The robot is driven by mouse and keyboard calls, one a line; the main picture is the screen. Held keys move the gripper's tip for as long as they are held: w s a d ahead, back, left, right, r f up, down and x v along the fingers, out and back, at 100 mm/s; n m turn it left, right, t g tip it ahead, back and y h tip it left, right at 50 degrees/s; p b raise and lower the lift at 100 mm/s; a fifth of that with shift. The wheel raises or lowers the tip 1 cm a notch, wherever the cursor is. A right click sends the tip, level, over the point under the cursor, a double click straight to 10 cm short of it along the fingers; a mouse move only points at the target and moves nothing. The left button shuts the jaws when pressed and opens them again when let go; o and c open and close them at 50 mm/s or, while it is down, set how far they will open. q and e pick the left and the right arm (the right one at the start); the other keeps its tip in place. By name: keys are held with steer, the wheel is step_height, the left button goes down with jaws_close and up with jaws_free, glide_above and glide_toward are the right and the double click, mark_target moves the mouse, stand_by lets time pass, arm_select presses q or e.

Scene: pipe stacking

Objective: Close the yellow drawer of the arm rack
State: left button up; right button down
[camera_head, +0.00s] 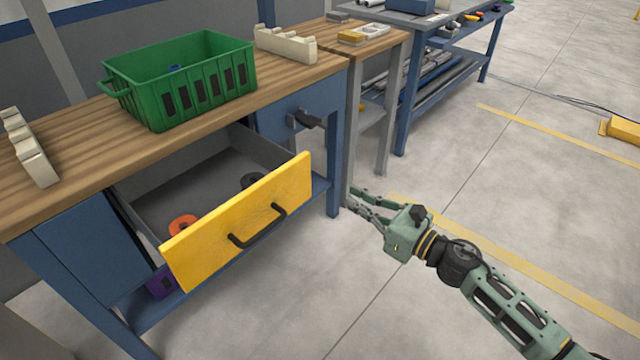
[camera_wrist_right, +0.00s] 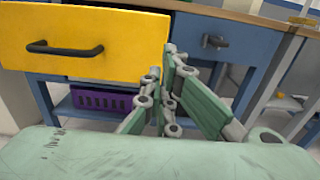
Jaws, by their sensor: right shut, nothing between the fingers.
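The yellow drawer (camera_head: 240,230) of the wooden-topped workbench is pulled well out, with its grey inside showing. A black bar handle (camera_head: 258,226) is on its front. An orange ring (camera_head: 183,224) and a dark ring (camera_head: 252,180) lie inside. My right gripper (camera_head: 352,200) is shut and empty, to the right of the drawer front and apart from it in the head view. In the right wrist view the yellow front (camera_wrist_right: 85,40) fills the upper left, and the shut fingers (camera_wrist_right: 165,60) show near its right edge. My left gripper is not in view.
A green crate (camera_head: 185,80) stands on the bench top, with cream holders (camera_head: 285,44) at both sides. A purple crate (camera_head: 160,283) is on the lower shelf. A blue bench leg (camera_head: 335,160) stands near my right gripper. The floor (camera_head: 400,290) in front is open.

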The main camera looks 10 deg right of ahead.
mark_target(308, 175)
steer(key=x, duration=1.1)
steer(key=shift+w+a, duration=0.2)
steer(key=shift+w, duration=0.15)
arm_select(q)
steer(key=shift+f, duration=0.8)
